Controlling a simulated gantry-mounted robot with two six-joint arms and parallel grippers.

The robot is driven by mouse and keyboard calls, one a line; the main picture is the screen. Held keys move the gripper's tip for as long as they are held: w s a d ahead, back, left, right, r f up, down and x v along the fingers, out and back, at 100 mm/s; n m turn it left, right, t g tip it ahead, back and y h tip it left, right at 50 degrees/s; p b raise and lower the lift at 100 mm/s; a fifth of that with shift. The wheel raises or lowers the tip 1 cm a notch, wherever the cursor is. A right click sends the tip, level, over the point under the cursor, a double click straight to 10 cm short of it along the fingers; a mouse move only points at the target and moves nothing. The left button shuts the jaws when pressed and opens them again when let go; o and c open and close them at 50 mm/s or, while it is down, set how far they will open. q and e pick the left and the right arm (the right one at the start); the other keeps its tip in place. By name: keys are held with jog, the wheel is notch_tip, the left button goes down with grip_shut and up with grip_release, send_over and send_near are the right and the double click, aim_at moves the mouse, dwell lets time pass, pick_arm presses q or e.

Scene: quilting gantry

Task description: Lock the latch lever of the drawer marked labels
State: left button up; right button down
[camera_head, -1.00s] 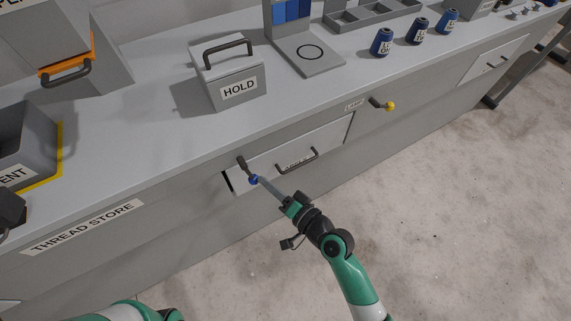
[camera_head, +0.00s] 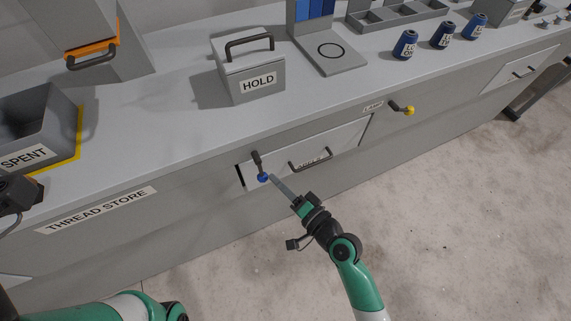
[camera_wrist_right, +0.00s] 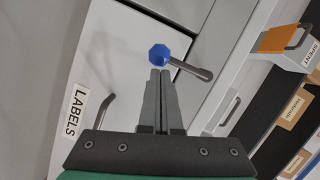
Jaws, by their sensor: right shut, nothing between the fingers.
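The white drawer (camera_head: 335,143) marked LABELS sits in the bench front, its label (camera_wrist_right: 75,112) readable in the wrist view. A dark gap shows at its left end. Its latch lever (camera_head: 257,159) is a dark grey bar at the drawer's upper left, hanging down nearly vertically with a blue knob (camera_head: 263,178) at its lower end. My right gripper (camera_head: 272,179) is shut and empty, its tips close against the right side of the knob. In the wrist view the fingertips (camera_wrist_right: 160,74) are right at the knob (camera_wrist_right: 159,55); touching is hard to confirm. My left gripper's fingers are not visible.
A second lever with a yellow knob (camera_head: 409,111) is right of the drawer, by the LAMP label (camera_head: 373,106). The drawer's bar handle (camera_head: 310,160) sticks out near my right gripper. The HOLD box (camera_head: 252,75) stands on the bench above. Floor in front is clear.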

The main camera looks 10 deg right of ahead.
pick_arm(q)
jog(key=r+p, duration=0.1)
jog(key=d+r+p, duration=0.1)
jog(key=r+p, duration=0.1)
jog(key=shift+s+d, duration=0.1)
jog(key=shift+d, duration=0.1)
pick_arm(e)
jog(key=w+d+r+v, duration=0.1)
jog(key=v, duration=1.1)
jog(key=shift+s+d, duration=0.2)
jog(key=shift+d, duration=0.35)
